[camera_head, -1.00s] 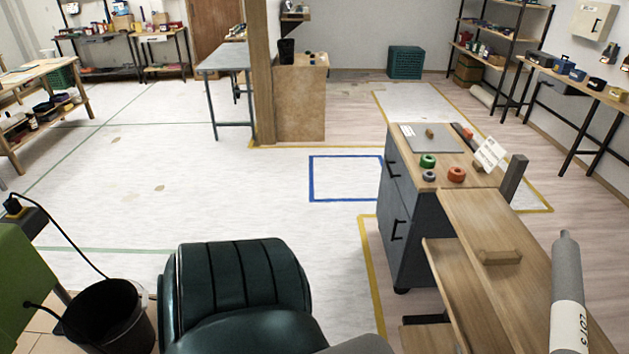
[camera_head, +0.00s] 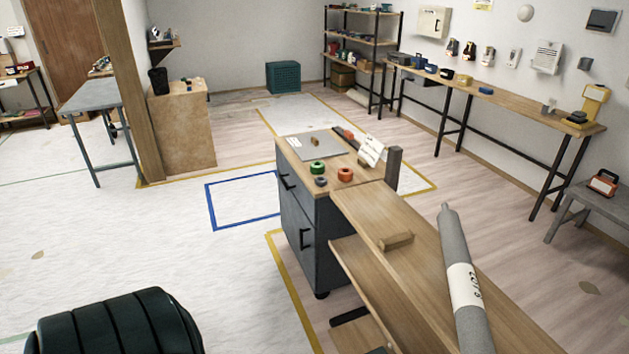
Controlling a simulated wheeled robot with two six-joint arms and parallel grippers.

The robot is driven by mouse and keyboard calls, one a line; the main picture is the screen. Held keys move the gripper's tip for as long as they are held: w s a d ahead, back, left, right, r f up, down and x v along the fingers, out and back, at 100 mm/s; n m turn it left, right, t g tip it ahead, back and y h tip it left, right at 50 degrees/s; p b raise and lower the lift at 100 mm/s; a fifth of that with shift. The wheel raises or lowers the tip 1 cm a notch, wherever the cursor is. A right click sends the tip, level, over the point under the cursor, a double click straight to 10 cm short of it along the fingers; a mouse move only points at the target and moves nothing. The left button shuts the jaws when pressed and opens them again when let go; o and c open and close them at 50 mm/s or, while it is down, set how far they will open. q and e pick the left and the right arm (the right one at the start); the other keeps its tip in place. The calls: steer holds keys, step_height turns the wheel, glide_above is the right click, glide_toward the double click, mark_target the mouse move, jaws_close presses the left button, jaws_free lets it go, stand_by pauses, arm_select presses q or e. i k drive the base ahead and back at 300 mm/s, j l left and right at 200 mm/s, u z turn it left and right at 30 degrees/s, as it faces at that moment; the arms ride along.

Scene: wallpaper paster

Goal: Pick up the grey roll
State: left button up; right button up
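The grey roll (camera_head: 473,325) with a white label band (camera_head: 465,287) lies lengthwise along the right side of the long wooden table (camera_head: 377,212) at the lower right. Its near end is cut off by the bottom edge of the view. Part of the black lettering on the label shows. Neither of my grippers is in view, and nothing is seen touching the roll.
A wooden block (camera_head: 396,241) lies on the table left of the roll. A dark cabinet (camera_head: 313,232) with coloured tape rolls, including a red one (camera_head: 345,174), adjoins the table's far end. A dark green chair (camera_head: 118,327) stands at lower left. White floor (camera_head: 120,240) is open left of the cabinet.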

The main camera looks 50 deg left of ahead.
mark_target(474, 332)
steer(key=j+z, duration=0.3)
steer(key=j, duration=0.35)
steer(key=j+z, duration=0.3)
steer(key=j, duration=0.35)
steer(key=j+z, duration=0.3)
steer(key=j, duration=0.35)
steer(key=k+j+z, duration=0.15)
steer(key=j+z, duration=0.15)
steer(key=j, duration=0.35)
